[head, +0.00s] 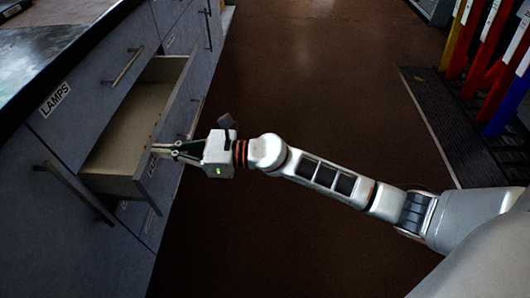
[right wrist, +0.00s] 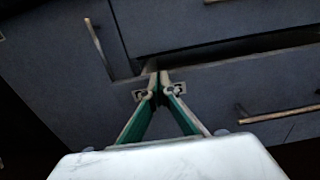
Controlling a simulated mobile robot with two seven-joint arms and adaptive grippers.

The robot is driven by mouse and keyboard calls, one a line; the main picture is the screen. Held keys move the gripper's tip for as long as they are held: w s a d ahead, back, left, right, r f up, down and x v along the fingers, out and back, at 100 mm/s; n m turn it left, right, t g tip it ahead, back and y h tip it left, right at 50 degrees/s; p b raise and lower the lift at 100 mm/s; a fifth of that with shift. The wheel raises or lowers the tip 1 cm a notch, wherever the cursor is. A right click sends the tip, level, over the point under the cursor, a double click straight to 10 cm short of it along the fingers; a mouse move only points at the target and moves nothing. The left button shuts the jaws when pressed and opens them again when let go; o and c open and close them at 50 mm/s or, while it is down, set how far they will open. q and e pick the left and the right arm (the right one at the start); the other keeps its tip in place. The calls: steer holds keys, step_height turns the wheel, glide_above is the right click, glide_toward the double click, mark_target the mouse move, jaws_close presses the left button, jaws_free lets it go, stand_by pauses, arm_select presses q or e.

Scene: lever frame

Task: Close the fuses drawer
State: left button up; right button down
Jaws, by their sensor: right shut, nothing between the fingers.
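An open drawer (head: 122,140) sticks out of the grey cabinet on the left of the head view, and its inside looks empty. A small white label on its front is partly covered, so I cannot read it. My right gripper (head: 156,150) is shut and empty, with its fingertips at the drawer's front panel; I cannot tell whether they touch it. In the right wrist view the shut fingertips (right wrist: 159,84) are before a grey drawer front (right wrist: 235,88). My left gripper is not in view.
A drawer marked LAMPS (head: 68,110) is at the left, under a dark worktop (head: 45,55). Bar handles (head: 128,66) stick out from the cabinet. The brown floor (head: 310,90) is clear in the middle. Coloured upright bars (head: 485,45) stand at the right by a dark mat (head: 440,105).

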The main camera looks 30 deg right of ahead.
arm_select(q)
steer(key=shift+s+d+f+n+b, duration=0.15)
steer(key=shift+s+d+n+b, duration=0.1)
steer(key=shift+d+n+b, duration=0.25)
arm_select(e)
steer(key=x, duration=1.1)
steer(key=shift+d, duration=0.15)
